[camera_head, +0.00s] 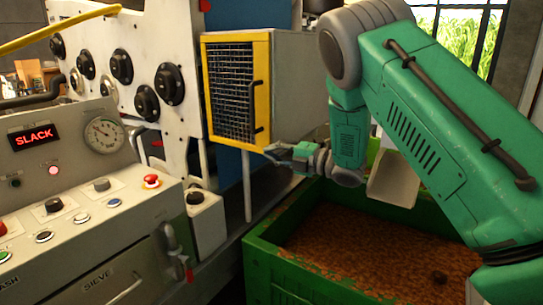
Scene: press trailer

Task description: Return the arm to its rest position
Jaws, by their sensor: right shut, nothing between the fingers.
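My right arm, green with grey joints, comes in from the right edge and bends down at the elbow. My right gripper (277,154) is at the middle of the view, shut and empty, its fingers pointing left. It shows just below the lower edge of the yellow-framed mesh door (254,143). I cannot tell whether it touches the door. My left arm and left gripper are not in view.
A green bin (262,270) with brown granular material stands below my right arm. At left is a control panel (95,215) with a red button (151,181), a gauge (104,135) and a display (33,136) reading SLACK. Black knobs line the white machine (185,45).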

